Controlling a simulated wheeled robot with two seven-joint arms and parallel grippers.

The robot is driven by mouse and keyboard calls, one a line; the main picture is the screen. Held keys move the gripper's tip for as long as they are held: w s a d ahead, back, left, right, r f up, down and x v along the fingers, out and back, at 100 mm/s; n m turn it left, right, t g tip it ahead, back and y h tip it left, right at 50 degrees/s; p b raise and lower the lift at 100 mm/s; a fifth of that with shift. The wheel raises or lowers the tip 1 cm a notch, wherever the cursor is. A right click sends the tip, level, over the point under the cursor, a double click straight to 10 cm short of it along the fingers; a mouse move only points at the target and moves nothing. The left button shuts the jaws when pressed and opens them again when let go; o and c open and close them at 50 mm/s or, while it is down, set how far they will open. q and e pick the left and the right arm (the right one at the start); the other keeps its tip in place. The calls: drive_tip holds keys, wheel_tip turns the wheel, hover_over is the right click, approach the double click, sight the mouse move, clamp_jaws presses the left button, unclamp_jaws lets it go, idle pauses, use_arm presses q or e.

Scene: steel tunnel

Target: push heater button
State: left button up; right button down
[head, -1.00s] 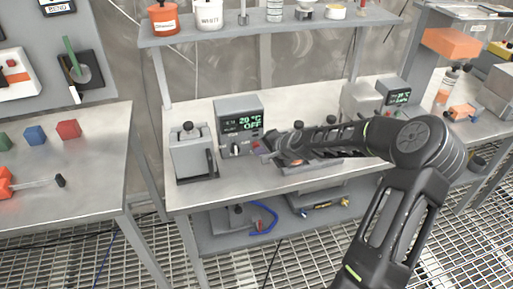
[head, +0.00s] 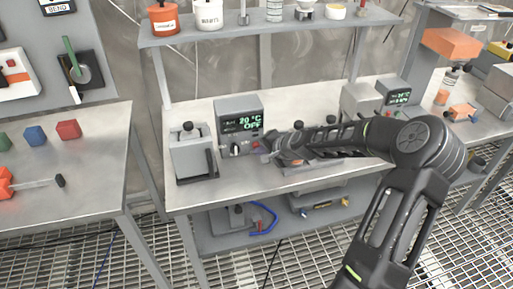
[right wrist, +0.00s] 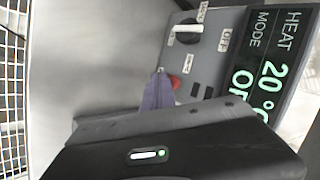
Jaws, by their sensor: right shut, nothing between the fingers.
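The heater control unit (head: 238,112) is a grey box on the middle bench, its green display reading 20 °C and OFF. Its red button (head: 256,146) is low on the front, right of a knob (head: 235,150). My right gripper (head: 270,145) is shut and empty, pointing left at the button from the right. In the right wrist view the fingertips (right wrist: 157,92) lie beside the red button (right wrist: 175,83) and partly cover it; I cannot tell whether they touch it. The display (right wrist: 272,65) is partly hidden by the gripper body. My left gripper is out of view.
A grey box with a black knob on top (head: 192,155) stands left of the control unit. A second display unit (head: 395,92) stands to the right, behind my arm. A shelf (head: 265,30) with pots runs above the bench. The front left of the bench is clear.

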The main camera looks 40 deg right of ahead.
drive_tip(key=shift+w, duration=0.1)
idle(0.3)
drive_tip(key=shift+w+d, duration=0.15)
drive_tip(key=shift+w, duration=0.2)
idle(0.3)
drive_tip(key=shift+s, duration=0.35)
